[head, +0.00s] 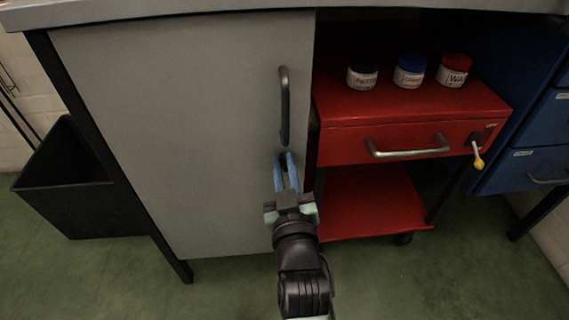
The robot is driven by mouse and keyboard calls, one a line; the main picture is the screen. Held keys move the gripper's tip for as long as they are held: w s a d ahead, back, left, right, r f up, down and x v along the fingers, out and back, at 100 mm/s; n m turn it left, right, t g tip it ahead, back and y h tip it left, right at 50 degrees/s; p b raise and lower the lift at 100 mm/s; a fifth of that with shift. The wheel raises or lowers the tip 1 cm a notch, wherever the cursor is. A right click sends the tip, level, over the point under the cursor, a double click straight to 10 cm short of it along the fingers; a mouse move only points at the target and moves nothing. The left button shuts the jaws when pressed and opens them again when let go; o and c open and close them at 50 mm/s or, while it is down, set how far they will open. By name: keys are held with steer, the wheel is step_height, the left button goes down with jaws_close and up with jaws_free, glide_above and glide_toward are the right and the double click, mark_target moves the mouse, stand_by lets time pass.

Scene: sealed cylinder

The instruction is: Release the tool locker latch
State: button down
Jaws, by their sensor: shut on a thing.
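The tool locker (170,130) has a plain grey door under the worktop, on the left in the head view. A dark vertical handle (285,105) is fixed near the door's right edge. My gripper (285,158) is just below the handle, against the door, with its blue fingers pointing at it. The fingers are shut on a small part there, which appears to be the latch. The fingers hide most of that part, so its position cannot be made out. The door looks closed.
A red cart (345,146) with a drawer stands just right of the door, carrying several labelled jars (409,72). A yellow-tipped key or lever (478,160) hangs at its right. Blue drawers (540,170) stand far right. A black bin (80,190) stands left.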

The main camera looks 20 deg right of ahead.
steer(key=shift+r+m+p, duration=0.2)
steer(key=shift+m+p, duration=0.7)
steer(key=shift+f+m, duration=0.2)
steer(key=shift+m, duration=0.3)
steer(key=c, duration=0.9)
jaws_free()
steer(key=p+v, duration=0.4)
steer(key=v, duration=0.9)
